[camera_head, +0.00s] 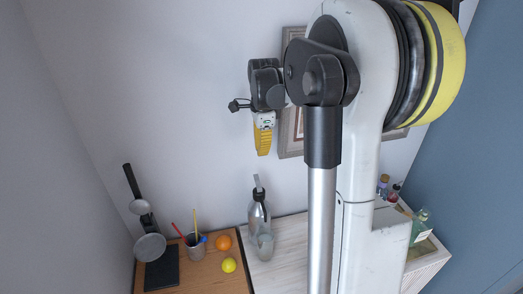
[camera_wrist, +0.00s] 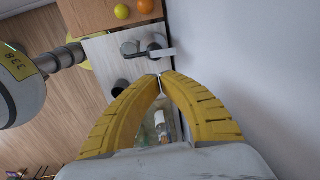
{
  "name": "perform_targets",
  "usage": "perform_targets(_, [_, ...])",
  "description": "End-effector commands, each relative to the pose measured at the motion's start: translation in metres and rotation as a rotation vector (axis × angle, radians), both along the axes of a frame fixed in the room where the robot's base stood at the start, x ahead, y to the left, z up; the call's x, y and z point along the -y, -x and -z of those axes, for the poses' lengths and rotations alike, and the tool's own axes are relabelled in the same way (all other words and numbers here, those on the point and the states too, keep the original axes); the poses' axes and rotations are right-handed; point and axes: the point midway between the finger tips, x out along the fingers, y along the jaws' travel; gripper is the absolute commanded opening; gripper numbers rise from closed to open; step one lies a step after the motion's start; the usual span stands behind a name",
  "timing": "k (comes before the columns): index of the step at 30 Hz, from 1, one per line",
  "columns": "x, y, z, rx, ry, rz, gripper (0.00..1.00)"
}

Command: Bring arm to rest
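My gripper (camera_head: 264,152) is raised in front of the pale wall in the head view, its yellow fingers pointing down. In the wrist view the two yellow fingertips of my gripper (camera_wrist: 162,77) meet, with nothing held between them. Bottles show through the gap between the curved fingers, well beyond them. My arm stands folded upright at the right of the head view and hides part of the wall and counter.
A picture frame (camera_head: 291,130) hangs behind my arm. A green bottle (camera_head: 420,222) stands right.

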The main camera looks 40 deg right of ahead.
Motion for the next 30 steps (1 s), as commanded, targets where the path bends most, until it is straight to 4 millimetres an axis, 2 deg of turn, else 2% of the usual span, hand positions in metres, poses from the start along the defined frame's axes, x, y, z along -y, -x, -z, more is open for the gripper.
perform_targets(20, [-0.003, 0.000, 0.002, 0.002, 0.002, -0.013, 0.00])
perform_targets(23, [-0.019, 0.004, 0.011, 0.019, 0.019, -0.097, 0.00])
perform_targets(25, [-0.041, 0.010, 0.024, 0.043, 0.043, -0.219, 0.00])
perform_targets(30, [-0.115, 0.040, 0.071, 0.125, 0.155, -0.663, 0.00])
